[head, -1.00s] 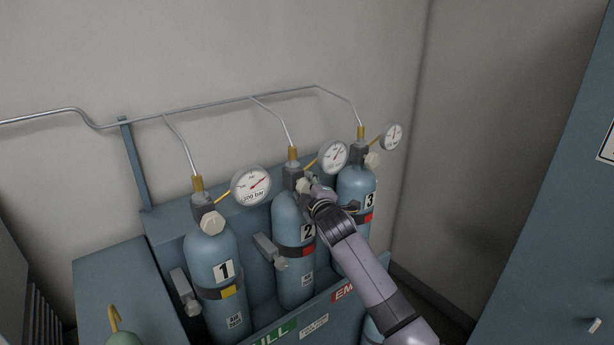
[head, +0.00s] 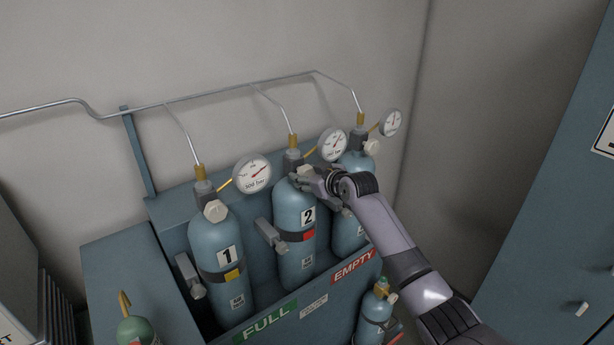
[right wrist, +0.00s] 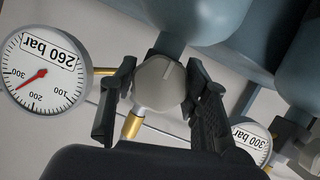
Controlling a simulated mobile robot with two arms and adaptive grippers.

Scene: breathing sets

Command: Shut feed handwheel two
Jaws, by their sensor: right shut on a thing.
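Blue cylinder 2 (head: 293,218) stands upright in the middle of the rack. Its grey feed handwheel (right wrist: 158,82) has a pale line on its face and sits between the fingers of my right gripper (right wrist: 162,100) in the right wrist view. My right gripper (head: 308,180) is shut on this handwheel. In the head view the fingers hide most of the wheel. The gauge of cylinder 2 (head: 333,144) stands just right of its valve, and also shows in the wrist view (right wrist: 42,72), marked 260 bar. My left gripper is not in view.
Cylinder 1 (head: 218,262) stands on the left with its own handwheel (head: 215,211). Cylinder 3 (head: 350,228) is partly behind my right arm. Thin pipes (head: 258,92) run above. A small cylinder (head: 374,312) stands in front, below the EMPTY label (head: 354,267).

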